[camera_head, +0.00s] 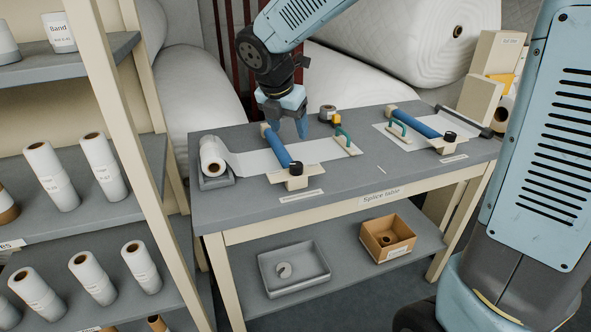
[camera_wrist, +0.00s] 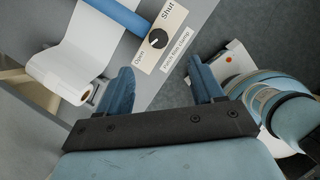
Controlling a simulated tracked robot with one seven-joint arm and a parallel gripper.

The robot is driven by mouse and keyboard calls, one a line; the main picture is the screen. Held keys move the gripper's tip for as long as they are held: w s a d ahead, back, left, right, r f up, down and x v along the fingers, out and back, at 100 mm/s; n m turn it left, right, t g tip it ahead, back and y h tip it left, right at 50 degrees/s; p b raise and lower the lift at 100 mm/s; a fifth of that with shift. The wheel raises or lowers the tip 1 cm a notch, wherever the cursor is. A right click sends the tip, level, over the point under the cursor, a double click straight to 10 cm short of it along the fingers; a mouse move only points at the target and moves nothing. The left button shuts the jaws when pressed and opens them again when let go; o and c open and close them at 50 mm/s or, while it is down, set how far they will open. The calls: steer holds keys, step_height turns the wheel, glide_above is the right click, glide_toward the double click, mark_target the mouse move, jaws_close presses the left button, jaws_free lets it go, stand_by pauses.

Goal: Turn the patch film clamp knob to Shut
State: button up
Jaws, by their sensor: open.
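The patch film clamp knob (camera_wrist: 158,39) is a round black knob on a cream plate printed "Open" and "Shut", with a "Patch film clamp" label (camera_wrist: 176,50) beside it. Which word its pale mark points to is too small to tell. In the head view the knob (camera_head: 296,168) sits at the front end of the left blue clamp bar (camera_head: 276,146). My gripper (camera_head: 286,119) is open and empty above the table, behind the knob in that view. In the wrist view my gripper's fingers (camera_wrist: 163,76) are spread, apart from the knob.
A shelf of rolls (camera_head: 120,200) stands close at left.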

mark_target(296, 164)
steer(key=x, duration=1.4)
steer(key=shift+s+a, duration=0.15)
steer(key=shift+a, duration=0.2)
steer(key=shift+c, duration=0.5)
steer(key=c, duration=1)
steer(key=shift+o, duration=0.2)
